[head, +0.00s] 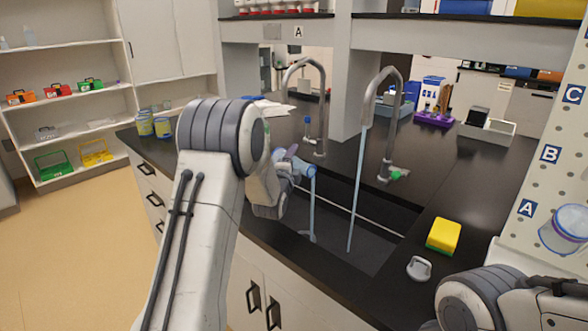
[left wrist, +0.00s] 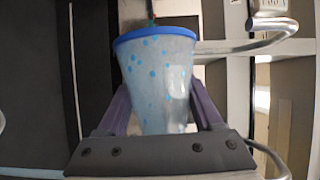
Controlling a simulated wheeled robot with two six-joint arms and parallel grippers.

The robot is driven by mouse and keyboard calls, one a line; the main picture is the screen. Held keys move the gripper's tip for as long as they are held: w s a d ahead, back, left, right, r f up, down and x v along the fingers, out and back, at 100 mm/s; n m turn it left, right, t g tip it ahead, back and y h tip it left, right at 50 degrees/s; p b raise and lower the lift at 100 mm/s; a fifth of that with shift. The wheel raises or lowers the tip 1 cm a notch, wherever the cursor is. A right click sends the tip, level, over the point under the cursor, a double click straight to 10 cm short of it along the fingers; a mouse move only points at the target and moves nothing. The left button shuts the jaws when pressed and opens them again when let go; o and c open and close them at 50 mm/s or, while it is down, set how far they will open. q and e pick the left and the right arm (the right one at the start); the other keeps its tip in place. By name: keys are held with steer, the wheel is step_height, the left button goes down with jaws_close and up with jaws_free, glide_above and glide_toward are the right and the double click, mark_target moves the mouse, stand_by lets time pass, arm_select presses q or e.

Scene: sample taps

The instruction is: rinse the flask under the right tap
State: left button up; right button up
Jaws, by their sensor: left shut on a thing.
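My left gripper (head: 291,166) is over the left part of the sink, shut on the flask (head: 305,168). In the left wrist view the flask (left wrist: 160,85) is translucent with a blue rim and blue spots, between purple fingers (left wrist: 160,115). It looks tipped on its side, and a pale blue stream (head: 312,210) drops from its end into the sink. The right tap (head: 388,115), with a green handle (head: 396,175), runs a thin stream (head: 358,190) into the sink. The flask is left of that stream, apart from it. My right gripper is not in view.
The left tap (head: 322,105) has a blue handle and stands behind my gripper. The sink (head: 372,258) is set in a black counter. A yellow sponge (head: 443,236) and a small grey object (head: 419,268) lie right of it. A blue-rimmed container (head: 565,230) is at the far right.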

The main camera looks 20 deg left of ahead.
arm_select(q)
steer(key=shift+d+r+m+t+b, duration=0.1)
steer(key=shift+r+m+t+b, duration=0.4)
steer(key=shift+m+b, duration=1)
steer(key=shift+r+m+t+b, duration=0.4)
steer(key=shift+m+t+b, duration=0.2)
steer(key=shift+b, duration=1.65)
steer(key=shift+s+d+r+m+t+h+b, duration=0.15)
steer(key=shift+r+m+t+h+b, duration=0.2)
steer(key=shift+m+b, duration=0.7)
steer(key=shift+d+r+m+t+h+b, duration=0.1)
steer(key=shift+r+m+t+h+b, duration=0.2)
steer(key=shift+m+b, duration=0.7)
steer(key=shift+d+r+b, duration=0.1)
steer(key=shift+r+b, duration=0.05)
steer(key=shift+b, duration=0.65)
steer(key=shift+t, duration=0.25)
